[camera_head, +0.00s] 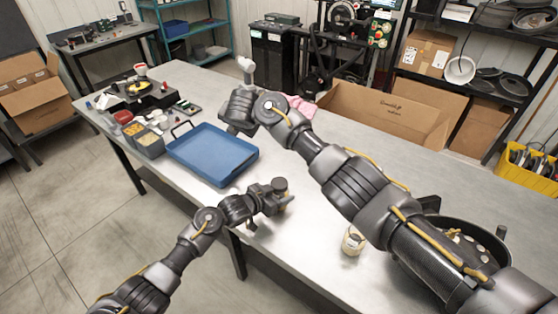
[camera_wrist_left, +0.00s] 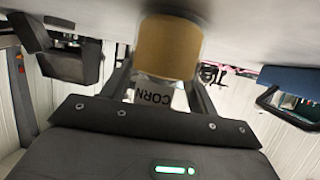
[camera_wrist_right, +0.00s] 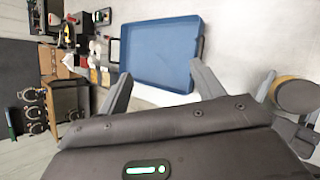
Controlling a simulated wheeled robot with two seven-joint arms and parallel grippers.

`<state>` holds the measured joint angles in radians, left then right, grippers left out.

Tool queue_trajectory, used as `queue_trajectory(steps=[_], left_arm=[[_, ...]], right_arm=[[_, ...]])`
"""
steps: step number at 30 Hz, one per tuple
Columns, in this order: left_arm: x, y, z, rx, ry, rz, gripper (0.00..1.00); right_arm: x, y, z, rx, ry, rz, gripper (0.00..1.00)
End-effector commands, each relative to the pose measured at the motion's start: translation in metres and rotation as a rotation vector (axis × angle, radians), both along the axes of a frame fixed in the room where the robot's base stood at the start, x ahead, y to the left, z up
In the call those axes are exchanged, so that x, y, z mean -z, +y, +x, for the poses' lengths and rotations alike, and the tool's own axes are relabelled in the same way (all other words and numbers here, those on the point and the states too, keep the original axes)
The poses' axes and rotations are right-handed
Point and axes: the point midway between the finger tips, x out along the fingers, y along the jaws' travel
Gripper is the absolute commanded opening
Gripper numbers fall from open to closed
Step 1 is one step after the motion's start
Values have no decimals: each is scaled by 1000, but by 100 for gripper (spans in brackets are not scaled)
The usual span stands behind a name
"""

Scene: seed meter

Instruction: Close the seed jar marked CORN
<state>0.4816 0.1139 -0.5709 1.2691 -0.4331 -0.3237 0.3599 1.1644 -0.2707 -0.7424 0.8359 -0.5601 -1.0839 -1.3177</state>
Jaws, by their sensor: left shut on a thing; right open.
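The jar marked CORN (camera_wrist_left: 152,96) stands upright on the table. In the head view it (camera_head: 352,241) is a small pale jar right of my left gripper, and I see no lid on it. My left gripper (camera_head: 282,198) is shut on a tan round piece with a dark top (camera_head: 280,184), which looks like a lid. In the left wrist view this tan piece (camera_wrist_left: 168,48) hides part of the jar, and it also shows in the right wrist view (camera_wrist_right: 297,96). My right gripper (camera_wrist_right: 160,72) is open and empty near the blue tray.
The blue tray (camera_head: 214,154) lies left of my right arm. Small bins (camera_head: 147,137) stand beside it. A black round pan-like container (camera_head: 462,245) sits at the right, partly behind my right arm. An open cardboard box (camera_head: 385,118) stands behind the table.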

Motion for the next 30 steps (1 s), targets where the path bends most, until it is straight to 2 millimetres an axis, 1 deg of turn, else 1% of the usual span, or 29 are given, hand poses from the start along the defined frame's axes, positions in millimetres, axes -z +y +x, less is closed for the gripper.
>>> queue_trajectory(steps=[1,4,6,9,12,15,18,22,30], left_arm=[[5,1,-2,1,8,6,0],[5,1,-2,1,8,6,0],[5,1,-2,1,8,6,0],[5,1,-2,1,8,6,0],[5,1,-2,1,8,6,0],[5,1,-2,1,8,6,0],[5,1,-2,1,8,6,0],[5,1,-2,1,8,6,0],[5,1,-2,1,8,6,0]], right_arm=[[3,-13,-2,20,36,-49,67],[12,-44,-12,39,148,-162,67],[21,-66,-24,28,251,-226,67],[35,-90,-45,-16,409,-284,67],[46,-107,-65,-74,545,-309,67],[52,-117,-81,-127,638,-316,67],[56,-123,-90,-162,692,-317,67],[58,-125,-94,-177,715,-318,67],[58,-125,-93,-176,712,-319,67]])
